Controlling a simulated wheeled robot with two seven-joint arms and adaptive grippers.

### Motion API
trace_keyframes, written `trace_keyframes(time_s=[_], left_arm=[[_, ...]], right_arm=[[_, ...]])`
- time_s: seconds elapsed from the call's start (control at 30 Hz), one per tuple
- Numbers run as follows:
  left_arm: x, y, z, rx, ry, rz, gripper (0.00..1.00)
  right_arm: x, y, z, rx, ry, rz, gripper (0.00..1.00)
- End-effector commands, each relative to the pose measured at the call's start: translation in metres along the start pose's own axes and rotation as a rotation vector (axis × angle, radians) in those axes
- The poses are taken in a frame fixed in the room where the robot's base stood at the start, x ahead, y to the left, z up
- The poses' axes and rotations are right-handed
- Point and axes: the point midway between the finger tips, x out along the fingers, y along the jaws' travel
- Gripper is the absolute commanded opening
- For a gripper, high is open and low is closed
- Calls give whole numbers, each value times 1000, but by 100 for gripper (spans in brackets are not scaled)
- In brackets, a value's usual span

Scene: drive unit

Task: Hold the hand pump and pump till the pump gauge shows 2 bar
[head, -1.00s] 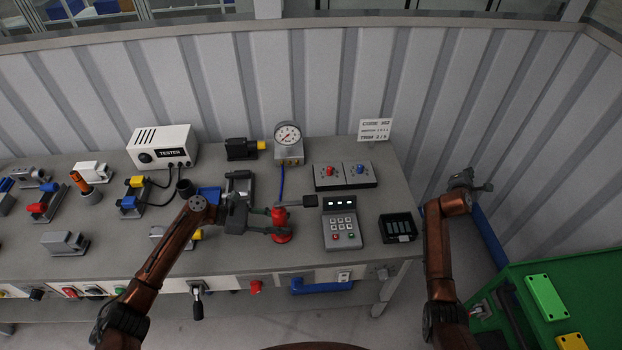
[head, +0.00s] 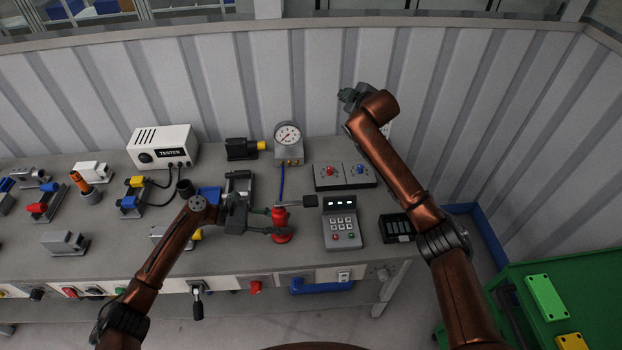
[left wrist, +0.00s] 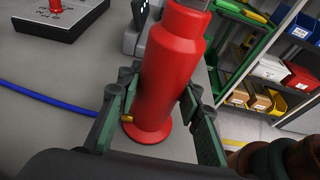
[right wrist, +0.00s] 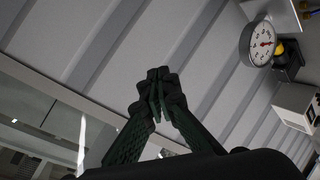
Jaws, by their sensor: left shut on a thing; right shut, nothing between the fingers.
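The red hand pump (head: 281,226) stands upright on the bench, with its dark handle (head: 310,200) at the top right. My left gripper (head: 268,222) is shut on the pump's body; the left wrist view shows its fingers on both sides of the red body (left wrist: 172,70). The round pump gauge (head: 288,135) stands behind on a grey block, joined by a blue hose (head: 283,182); the gauge also shows in the right wrist view (right wrist: 262,43). Its needle reading is too small to tell. My right gripper (head: 346,97) is shut and empty, raised near the wall (right wrist: 158,90).
A keypad unit (head: 341,228) stands right of the pump, with a black tray (head: 396,228) beside it. A white tester (head: 162,148) stands at the back left. A green cart (head: 560,290) is at right.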

Motion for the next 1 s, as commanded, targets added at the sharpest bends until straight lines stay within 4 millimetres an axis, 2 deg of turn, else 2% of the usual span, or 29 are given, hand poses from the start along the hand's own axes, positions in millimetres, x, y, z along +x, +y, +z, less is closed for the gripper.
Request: trace_keyframes(time_s=[0.03,0.17,0.2,0.3,0.4,0.47,0.57,0.7,0.9,1.0], left_arm=[[0,1,2,2,-2,1,6],[0,1,2,2,-2,1,6],[0,1,2,2,-2,1,6],[0,1,2,2,-1,1,6],[0,1,1,2,-1,1,6],[0,1,1,2,-1,1,6],[0,1,1,2,-1,1,6],[0,1,1,2,-1,1,6],[0,0,2,2,-2,1,6],[0,0,2,2,-2,1,6]], right_arm=[[-5,-9,-28,38,19,-41,0],[-18,-51,-86,180,24,-192,0],[-24,-67,-101,224,11,-243,0],[-42,-109,-128,338,-63,-368,0],[-63,-150,-138,450,-186,-472,0],[-78,-172,-137,516,-280,-517,0],[-104,-203,-125,627,-465,-561,0],[-144,-231,-94,774,-737,-551,0],[-188,-247,-57,925,-1022,-471,0],[-200,-249,-47,964,-1094,-441,0]])
